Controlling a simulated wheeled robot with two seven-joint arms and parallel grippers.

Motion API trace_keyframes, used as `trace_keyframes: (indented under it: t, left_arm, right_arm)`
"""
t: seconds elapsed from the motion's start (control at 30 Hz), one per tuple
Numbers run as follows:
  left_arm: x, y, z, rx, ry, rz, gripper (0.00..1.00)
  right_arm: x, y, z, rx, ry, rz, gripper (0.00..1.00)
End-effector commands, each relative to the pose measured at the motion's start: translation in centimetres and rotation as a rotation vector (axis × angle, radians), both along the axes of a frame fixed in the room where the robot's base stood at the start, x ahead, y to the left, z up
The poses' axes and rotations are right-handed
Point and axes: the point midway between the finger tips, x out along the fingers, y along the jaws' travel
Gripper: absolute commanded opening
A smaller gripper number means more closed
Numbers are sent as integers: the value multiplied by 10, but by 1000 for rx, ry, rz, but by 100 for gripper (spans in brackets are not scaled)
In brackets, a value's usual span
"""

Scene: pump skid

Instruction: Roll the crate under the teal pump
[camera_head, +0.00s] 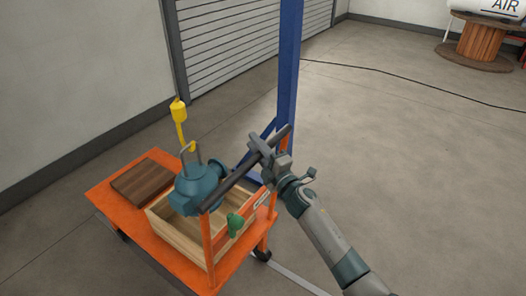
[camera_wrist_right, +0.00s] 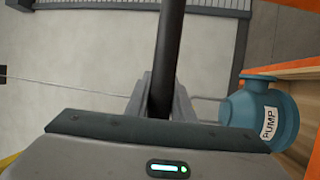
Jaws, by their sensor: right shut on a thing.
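The teal pump (camera_head: 195,190) hangs by its grey loop from a yellow hoist hook (camera_head: 179,112). In the head view it overlaps the open wooden crate (camera_head: 172,233); I cannot tell its height over the crate. The crate sits on an orange wheeled cart (camera_head: 108,197). My right gripper (camera_head: 268,155) is shut on the cart's dark handle bar (camera_head: 232,182), nearer its far end. The right wrist view shows the bar (camera_wrist_right: 170,45) between the fingers (camera_wrist_right: 160,98), with the pump (camera_wrist_right: 262,115) at right, marked PUMP. My left gripper is not in view.
A brown wooden block (camera_head: 147,180) lies on the cart's left end. A blue post (camera_head: 289,75) with a brace stands close behind the cart. A green item (camera_head: 235,224) is at the handle end. Floor at right is open, crossed by a black cable (camera_head: 400,75).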

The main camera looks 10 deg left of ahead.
Motion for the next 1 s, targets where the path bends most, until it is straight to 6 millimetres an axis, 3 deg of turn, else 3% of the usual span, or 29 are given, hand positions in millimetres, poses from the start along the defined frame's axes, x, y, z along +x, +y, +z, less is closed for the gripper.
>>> trace_keyframes:
  t: [0.3, 0.33, 0.4, 1.0]
  left_arm:
    - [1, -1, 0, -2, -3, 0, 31]
    - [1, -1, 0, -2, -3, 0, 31]
    - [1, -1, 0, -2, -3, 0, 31]
    - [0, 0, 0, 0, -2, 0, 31]
  right_arm:
    - [0, 0, -3, -3, 3, -2, 0]
    - [0, 0, -3, -3, 3, -2, 24]
    - [0, 0, -3, -3, 3, -2, 40]
    - [-10, -10, -5, -3, 2, -2, 40]
